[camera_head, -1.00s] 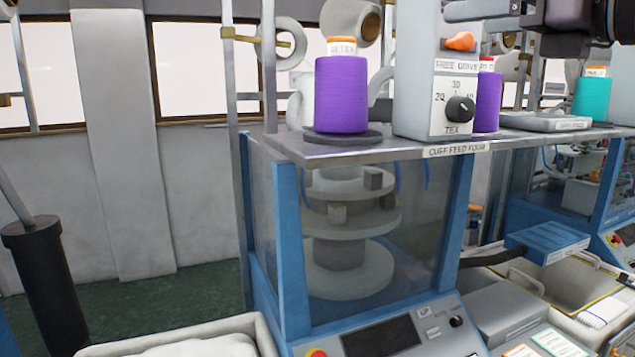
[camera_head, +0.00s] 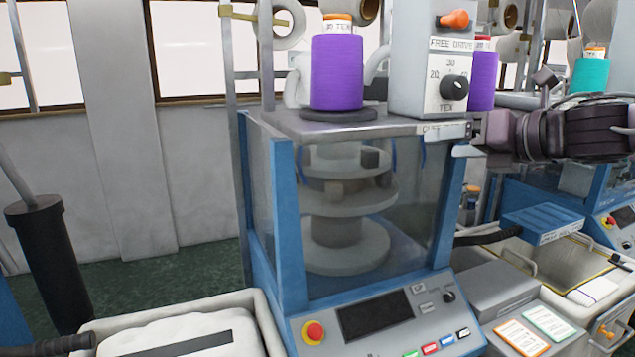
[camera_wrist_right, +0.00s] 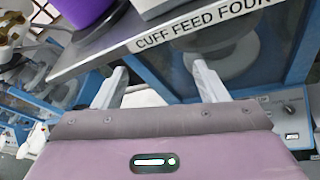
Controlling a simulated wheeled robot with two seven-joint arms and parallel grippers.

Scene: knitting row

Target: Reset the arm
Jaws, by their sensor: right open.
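My right gripper (camera_head: 462,141) is at the right of the head view, beside the front right corner of the machine's metal top shelf (camera_head: 335,127). In the right wrist view its two pale fingers (camera_wrist_right: 160,88) stand apart with nothing between them, near the shelf edge labelled "CUFF FEED FOUR". I cannot tell whether a finger touches the edge. My left gripper is not in view.
A purple yarn cone (camera_head: 337,75) and a grey control box (camera_head: 431,60) with a black knob stand on the shelf. Below are the machine's front panel (camera_head: 375,316), a blue box (camera_head: 541,222) and a pale bin (camera_head: 262,318).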

